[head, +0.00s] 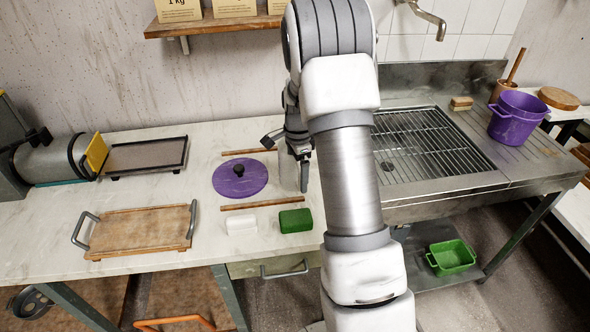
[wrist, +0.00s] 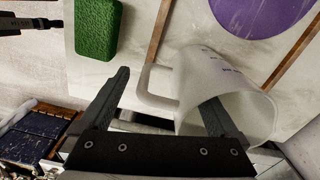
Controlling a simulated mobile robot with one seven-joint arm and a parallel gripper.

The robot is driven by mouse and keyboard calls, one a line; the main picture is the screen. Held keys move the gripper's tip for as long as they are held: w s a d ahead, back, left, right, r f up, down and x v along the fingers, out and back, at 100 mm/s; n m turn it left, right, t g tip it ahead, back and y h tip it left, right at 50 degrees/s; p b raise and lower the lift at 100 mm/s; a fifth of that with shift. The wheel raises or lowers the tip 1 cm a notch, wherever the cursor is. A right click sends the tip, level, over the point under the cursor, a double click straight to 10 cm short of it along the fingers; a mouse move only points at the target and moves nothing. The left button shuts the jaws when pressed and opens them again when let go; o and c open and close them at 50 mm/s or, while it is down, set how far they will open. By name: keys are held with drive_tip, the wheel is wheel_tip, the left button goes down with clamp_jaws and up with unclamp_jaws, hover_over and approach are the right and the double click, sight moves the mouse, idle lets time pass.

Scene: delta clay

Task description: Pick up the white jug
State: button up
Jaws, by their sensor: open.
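The white jug (head: 288,172) stands on the pale counter, partly hidden behind my gripper (head: 302,172) in the head view. In the wrist view the jug (wrist: 205,72) shows its open mouth towards the camera and its handle (wrist: 150,85) to the left. My gripper (wrist: 168,86) is open at the jug. Its right finger overlaps the jug's mouth and appears to reach inside it. Its left finger is outside, left of the handle. I cannot tell whether either finger touches the jug.
A purple lid (head: 240,178) lies left of the jug, between two wooden strips (head: 266,202). A white block (head: 241,224) and a green sponge (head: 295,220) lie in front. A wooden tray (head: 140,228) is further left. A sink grid (head: 425,140) and purple pot (head: 516,117) are right.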

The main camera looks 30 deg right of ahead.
wheel_tip(320, 180, down, 2)
drive_tip(key=shift+f, duration=0.25)
clamp_jaws()
idle(0.4)
